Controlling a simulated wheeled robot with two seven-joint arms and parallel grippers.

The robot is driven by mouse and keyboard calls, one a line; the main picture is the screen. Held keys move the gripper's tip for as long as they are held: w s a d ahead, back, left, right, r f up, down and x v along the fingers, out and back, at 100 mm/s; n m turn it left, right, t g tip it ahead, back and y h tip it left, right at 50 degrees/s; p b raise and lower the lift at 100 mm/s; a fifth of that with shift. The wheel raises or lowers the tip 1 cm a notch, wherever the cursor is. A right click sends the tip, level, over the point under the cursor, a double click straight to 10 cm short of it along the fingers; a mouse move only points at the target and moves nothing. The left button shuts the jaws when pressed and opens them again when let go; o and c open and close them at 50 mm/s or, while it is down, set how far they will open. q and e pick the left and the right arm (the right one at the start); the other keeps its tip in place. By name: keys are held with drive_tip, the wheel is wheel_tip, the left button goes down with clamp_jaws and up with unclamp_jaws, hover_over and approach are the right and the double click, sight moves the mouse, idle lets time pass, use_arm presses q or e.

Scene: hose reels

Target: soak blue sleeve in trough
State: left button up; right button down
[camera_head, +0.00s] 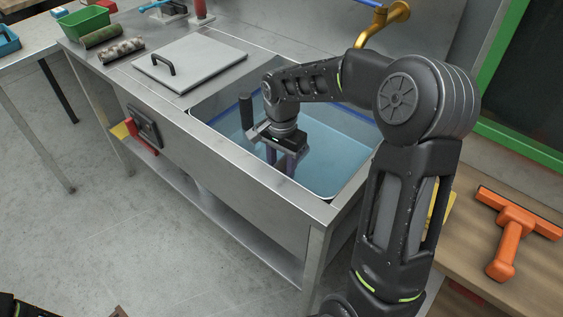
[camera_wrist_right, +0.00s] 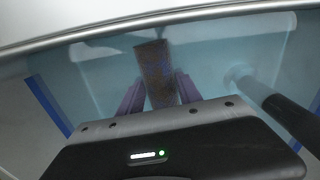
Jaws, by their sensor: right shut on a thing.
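The trough (camera_head: 345,188) is a steel basin set in the bench, with bluish water (camera_head: 330,150) and a blue line along its inner wall. My right gripper (camera_head: 284,170) reaches down into it, its fingers at or below the water surface. In the right wrist view, the gripper (camera_wrist_right: 157,92) is shut on a speckled brown and blue sleeve (camera_wrist_right: 154,62), which lies between the two purplish fingers. Its colour is hard to judge through the water. In the head view, the sleeve is hidden by the gripper. My left gripper is not in view.
A dark rod (camera_wrist_right: 290,122) shows beside the gripper in the wrist view. A lid with a handle (camera_head: 190,62), two sleeves (camera_head: 122,50) and a green bin (camera_head: 85,22) sit left on the bench. A brass spout (camera_head: 385,22) stands behind; an orange squeegee (camera_head: 510,235) lies right.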

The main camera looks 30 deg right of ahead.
sight(282, 164)
drive_tip(key=shift+f+b, duration=1.05)
drive_tip(key=shift+f, duration=0.95)
drive_tip(key=shift+w, duration=0.1)
drive_tip(key=shift+w+a, duration=0.1)
drive_tip(key=shift+w, duration=0.2)
drive_tip(key=shift+s, duration=0.25)
idle(0.3)
drive_tip(key=shift+w, duration=0.25)
drive_tip(key=shift+s, duration=0.15)
idle(0.6)
drive_tip(key=shift+s, duration=0.25)
idle(0.5)
wheel_tip(282, 164, up, 20)
drive_tip(key=p, duration=1.5)
